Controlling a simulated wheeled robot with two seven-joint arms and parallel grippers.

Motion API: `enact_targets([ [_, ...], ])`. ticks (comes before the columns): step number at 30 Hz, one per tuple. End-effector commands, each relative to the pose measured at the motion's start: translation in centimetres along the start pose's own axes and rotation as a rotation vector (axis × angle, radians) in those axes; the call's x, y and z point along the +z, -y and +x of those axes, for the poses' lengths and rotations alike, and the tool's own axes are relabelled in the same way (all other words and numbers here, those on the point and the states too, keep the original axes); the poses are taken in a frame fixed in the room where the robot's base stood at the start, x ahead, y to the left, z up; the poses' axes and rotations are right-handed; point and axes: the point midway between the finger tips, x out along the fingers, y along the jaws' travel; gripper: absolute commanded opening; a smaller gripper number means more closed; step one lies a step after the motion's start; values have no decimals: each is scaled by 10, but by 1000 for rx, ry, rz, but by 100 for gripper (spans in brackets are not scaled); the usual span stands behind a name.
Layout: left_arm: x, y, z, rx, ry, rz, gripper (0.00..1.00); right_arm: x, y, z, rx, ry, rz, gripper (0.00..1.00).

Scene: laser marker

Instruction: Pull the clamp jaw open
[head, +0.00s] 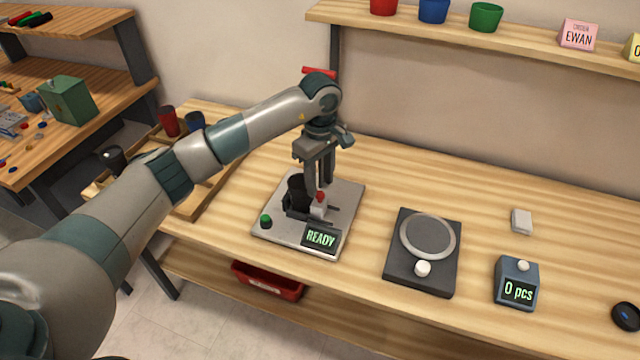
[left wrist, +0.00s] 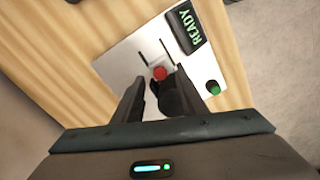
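The laser marker's pale grey base plate (head: 345,205) lies on the table, with a green button (head: 266,221) and a READY display (head: 321,238). A dark cup-like piece (head: 297,190) stands on it beside the small pale clamp jaw (head: 318,209), which carries a red knob (head: 320,196). My left gripper (head: 318,185) points down just above the jaw. In the left wrist view its fingers (left wrist: 158,80) are apart, with the red knob (left wrist: 159,73) between or just beyond the tips. Contact cannot be told. My right gripper is out of view.
A scale-like device (head: 408,262) and a counter reading 0 pcs (head: 517,283) stand to the right. A small white block (head: 521,221) lies behind them. A wooden tray (head: 205,195) is at the left. A shelf (head: 420,30) runs above the back.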

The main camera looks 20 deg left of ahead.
Motion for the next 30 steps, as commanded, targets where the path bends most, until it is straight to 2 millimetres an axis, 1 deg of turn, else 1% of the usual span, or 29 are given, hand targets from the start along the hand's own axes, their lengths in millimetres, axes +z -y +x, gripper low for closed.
enact_targets([
  [1, 1, 1, 6, -3, 2, -1, 39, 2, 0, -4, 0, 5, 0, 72],
  [3, 1, 0, 15, -3, 2, -2, 39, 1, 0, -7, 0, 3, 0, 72],
  [9, 0, 0, 29, -1, 0, 0, 39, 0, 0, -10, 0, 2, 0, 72],
  [19, 0, 0, 32, 0, 0, 0, 39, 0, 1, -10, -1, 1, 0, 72],
  [20, 0, 0, 32, 0, 0, 0, 34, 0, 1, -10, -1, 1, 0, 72],
  [21, 0, 0, 32, 0, 0, 0, 24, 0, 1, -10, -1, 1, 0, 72],
  [23, 0, 0, 32, 0, 0, 0, 10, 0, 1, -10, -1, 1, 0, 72],
  [24, 0, 0, 32, 0, 0, 0, 0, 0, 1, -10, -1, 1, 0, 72],
  [30, 1, -1, 32, 1, 0, 0, 0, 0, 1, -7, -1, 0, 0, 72],
])
